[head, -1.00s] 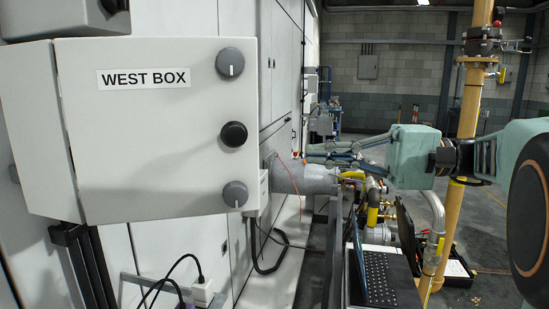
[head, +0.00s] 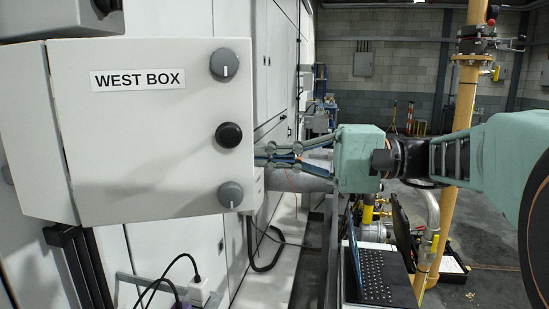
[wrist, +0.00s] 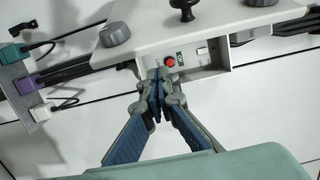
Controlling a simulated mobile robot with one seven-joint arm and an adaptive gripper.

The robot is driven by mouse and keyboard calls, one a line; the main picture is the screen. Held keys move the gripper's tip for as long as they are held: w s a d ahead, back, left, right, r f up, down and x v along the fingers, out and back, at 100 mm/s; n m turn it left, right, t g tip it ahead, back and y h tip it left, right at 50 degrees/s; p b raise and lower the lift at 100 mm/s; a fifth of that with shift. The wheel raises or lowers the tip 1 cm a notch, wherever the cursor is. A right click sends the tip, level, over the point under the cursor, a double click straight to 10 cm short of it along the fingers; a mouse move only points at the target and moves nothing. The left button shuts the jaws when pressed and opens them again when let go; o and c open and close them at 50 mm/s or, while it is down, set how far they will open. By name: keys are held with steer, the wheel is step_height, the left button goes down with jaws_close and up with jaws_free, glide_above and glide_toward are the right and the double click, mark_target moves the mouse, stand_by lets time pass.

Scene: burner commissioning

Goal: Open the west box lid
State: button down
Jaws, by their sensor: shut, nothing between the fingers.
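The west box (head: 22,150) is pale grey, at the left of the head view. Its lid (head: 140,130) bears the WEST BOX label, two grey knobs (head: 230,65) and a black knob (head: 229,135) between them. The lid also shows at the top of the wrist view (wrist: 150,28). My gripper (head: 262,155) is beside the lid's right edge, level with the black knob. In the wrist view its fingers (wrist: 157,92) are together and empty, just below a pale panel with a red button (wrist: 169,61). Whether the fingertips touch the box is unclear.
Below my arm are a grey pipe, a laptop (head: 375,275) and a yellow pipe (head: 455,150) farther right. White cabinet panels (head: 275,70) stand behind.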

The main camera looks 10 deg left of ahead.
steer(key=shift+s+d, duration=0.4)
steer(key=shift+s, duration=0.45)
steer(key=shift+s, duration=0.15)
